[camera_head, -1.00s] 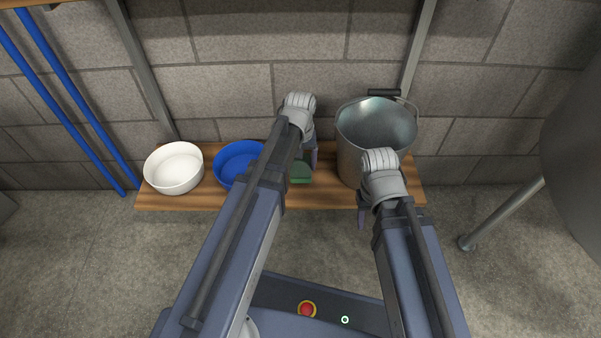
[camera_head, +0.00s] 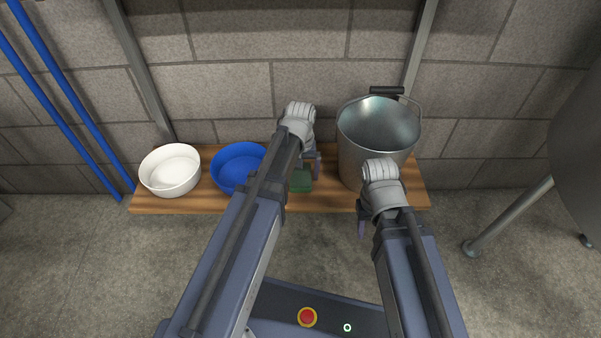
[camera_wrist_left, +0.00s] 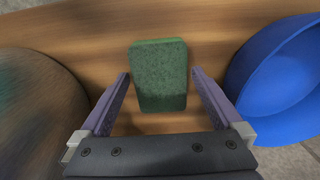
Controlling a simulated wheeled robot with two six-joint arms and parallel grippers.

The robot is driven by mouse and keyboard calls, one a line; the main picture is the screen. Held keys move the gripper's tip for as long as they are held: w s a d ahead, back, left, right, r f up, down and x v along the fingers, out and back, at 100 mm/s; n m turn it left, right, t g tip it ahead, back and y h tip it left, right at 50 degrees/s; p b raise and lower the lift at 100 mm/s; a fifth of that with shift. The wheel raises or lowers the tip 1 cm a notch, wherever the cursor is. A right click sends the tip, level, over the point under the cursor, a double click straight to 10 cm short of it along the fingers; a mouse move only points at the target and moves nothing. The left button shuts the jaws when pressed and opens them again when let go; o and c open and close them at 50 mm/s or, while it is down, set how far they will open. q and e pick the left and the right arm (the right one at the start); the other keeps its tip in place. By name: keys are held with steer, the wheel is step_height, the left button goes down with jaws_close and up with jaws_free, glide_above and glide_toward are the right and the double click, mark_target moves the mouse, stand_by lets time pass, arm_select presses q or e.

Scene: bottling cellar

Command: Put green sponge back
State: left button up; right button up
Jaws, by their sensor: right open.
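The green sponge (camera_head: 300,182) lies on the wooden shelf (camera_head: 330,197), between the blue bowl and the metal bucket, partly hidden by my left arm in the head view. In the left wrist view the sponge (camera_wrist_left: 160,75) lies between and just beyond the two fingers, with a gap on each side. My left gripper (camera_wrist_left: 160,85) is open and empty, above the shelf; it also shows in the head view (camera_head: 314,168). My right gripper (camera_head: 362,222) is open in front of the bucket, near the shelf's front edge, and its fingers are partly hidden.
The blue bowl (camera_head: 237,167) stands left of the sponge, and a white bowl (camera_head: 170,170) stands further left. The metal bucket (camera_head: 378,130) stands close on the right. A block wall (camera_head: 240,95) is behind the shelf. Blue poles (camera_head: 70,95) lean at the left.

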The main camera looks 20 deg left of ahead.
mark_target(301, 175)
arm_select(q)
step_height(301, 175, up, 12)
steer(key=r+p, duration=0.1)
steer(key=p, duration=1.1)
steer(key=s+d+m+y, duration=0.1)
steer(key=s+d+m, duration=0.6)
steer(key=s+d, duration=0.3)
steer(key=s, duration=0.4)
steer(key=shift+d+f, duration=0.15)
steer(key=shift+f, duration=0.1)
steer(key=shift+r, duration=0.15)
step_height(301, 175, up, 41)
steer(key=p, duration=4.2)
steer(key=shift+r, duration=0.15)
